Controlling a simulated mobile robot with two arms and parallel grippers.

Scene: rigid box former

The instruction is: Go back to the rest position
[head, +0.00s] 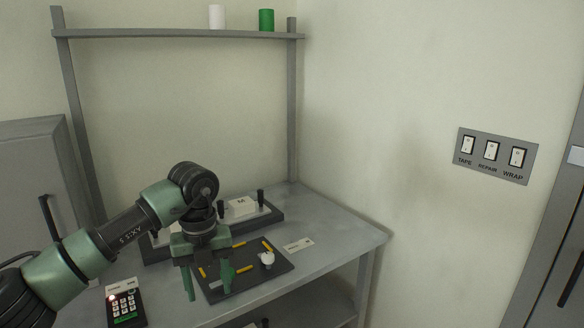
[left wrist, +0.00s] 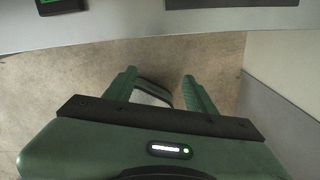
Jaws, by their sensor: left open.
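My left gripper (head: 207,283) shows in the head view, in front of the bench and the dark mat as seen from the head. Its two green fingers point down and stand apart, with nothing between them. In the left wrist view the same gripper (left wrist: 160,88) has its fingers spread, with the floor and a pale curved object seen beyond them. My right gripper is in neither view.
The grey bench (head: 340,235) carries a dark mat (head: 275,275) with yellow marks and a small white item (head: 266,258). A keypad (head: 124,304) lies at the front left. A rack (head: 262,217) stands behind. A switch panel (head: 493,155) is on the right wall.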

